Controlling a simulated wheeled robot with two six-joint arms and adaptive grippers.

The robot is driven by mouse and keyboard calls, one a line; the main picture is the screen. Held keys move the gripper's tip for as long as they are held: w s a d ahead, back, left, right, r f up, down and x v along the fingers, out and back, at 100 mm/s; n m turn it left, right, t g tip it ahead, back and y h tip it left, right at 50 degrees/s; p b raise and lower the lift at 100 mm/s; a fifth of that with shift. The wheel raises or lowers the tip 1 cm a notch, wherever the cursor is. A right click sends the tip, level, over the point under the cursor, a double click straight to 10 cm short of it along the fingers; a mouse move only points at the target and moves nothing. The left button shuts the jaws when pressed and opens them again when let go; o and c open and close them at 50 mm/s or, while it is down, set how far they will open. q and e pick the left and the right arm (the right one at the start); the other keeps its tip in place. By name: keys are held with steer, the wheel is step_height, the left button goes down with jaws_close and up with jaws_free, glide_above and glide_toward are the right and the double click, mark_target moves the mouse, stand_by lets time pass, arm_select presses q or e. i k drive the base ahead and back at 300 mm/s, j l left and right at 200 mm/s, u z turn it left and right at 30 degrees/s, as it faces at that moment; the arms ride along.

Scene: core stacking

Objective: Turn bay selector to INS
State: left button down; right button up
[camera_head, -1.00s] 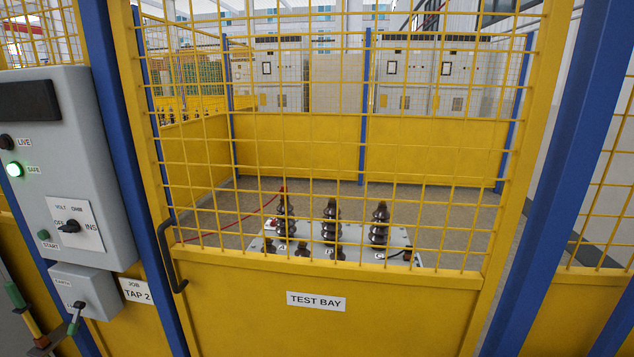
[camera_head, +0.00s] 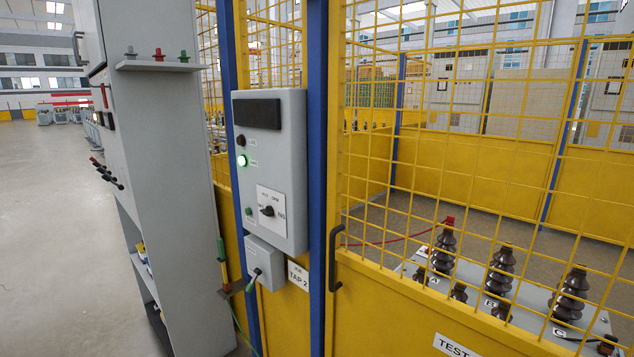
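The bay selector (camera_head: 267,211) is a black knob on a white plate, low on a grey control box (camera_head: 270,165) fixed between blue posts. The INS label is at the plate's right; the other labels are too small to read surely. The knob's pointer appears turned to the left, away from INS, but this is small. Above it a green lamp (camera_head: 242,160) is lit, below a dark lamp (camera_head: 240,140). Neither of my grippers shows in this view.
A grey cabinet (camera_head: 165,180) with a shelf of coloured plugs stands left of the box. A yellow mesh gate (camera_head: 440,120) with a black handle (camera_head: 335,257) closes the bay at right. A transformer with dark insulators (camera_head: 502,270) is behind it. Open floor (camera_head: 50,230) lies far left.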

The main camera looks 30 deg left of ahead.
mark_target(268, 211)
steer(key=u, duration=1.25)
